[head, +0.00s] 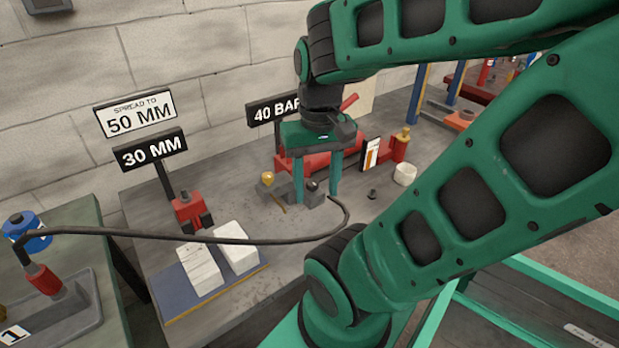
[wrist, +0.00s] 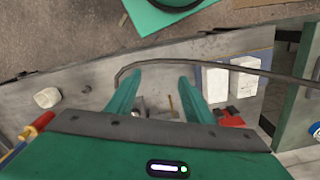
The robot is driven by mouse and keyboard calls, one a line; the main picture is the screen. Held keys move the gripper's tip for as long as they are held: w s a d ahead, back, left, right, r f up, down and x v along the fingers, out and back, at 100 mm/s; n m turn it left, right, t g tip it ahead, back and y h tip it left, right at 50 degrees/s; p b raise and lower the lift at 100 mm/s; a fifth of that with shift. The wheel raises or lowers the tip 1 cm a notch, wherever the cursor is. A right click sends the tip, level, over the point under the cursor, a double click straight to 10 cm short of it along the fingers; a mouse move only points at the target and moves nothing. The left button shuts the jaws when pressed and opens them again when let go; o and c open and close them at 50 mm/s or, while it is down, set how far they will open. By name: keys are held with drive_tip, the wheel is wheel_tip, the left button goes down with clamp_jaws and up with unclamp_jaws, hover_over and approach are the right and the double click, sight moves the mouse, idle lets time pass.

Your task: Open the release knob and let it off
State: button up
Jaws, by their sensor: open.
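My gripper (head: 317,198) points down over the bench, its two green fingers apart and empty as far as I can see. A dark round knob (head: 313,185) on a small grey block (head: 312,198) shows between the fingers in the head view; I take it for the release knob. I cannot tell whether the fingers touch it. A brass-coloured knob (head: 267,178) stands just left of the fingers, with a thin brown lever (head: 279,207) below it. In the wrist view my gripper (wrist: 160,76) is spread wide, and grey fittings show partly hidden behind its palm edge.
A black hose (head: 150,235) crosses the bench to the fingers' right. A red spreader (head: 187,211), signs reading "30 MM" (head: 150,150) and "50 MM" (head: 137,114), and white blocks (head: 203,268) stand left.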

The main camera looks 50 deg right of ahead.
drive_tip(key=w+d+m, duration=0.6)
drive_tip(key=w, duration=0.1)
drive_tip(key=m, duration=0.8)
hover_over(312, 182)
wheel_tip(312, 182, down, 5)
wheel_tip(312, 182, down, 11)
drive_tip(key=shift+s+r, duration=0.1)
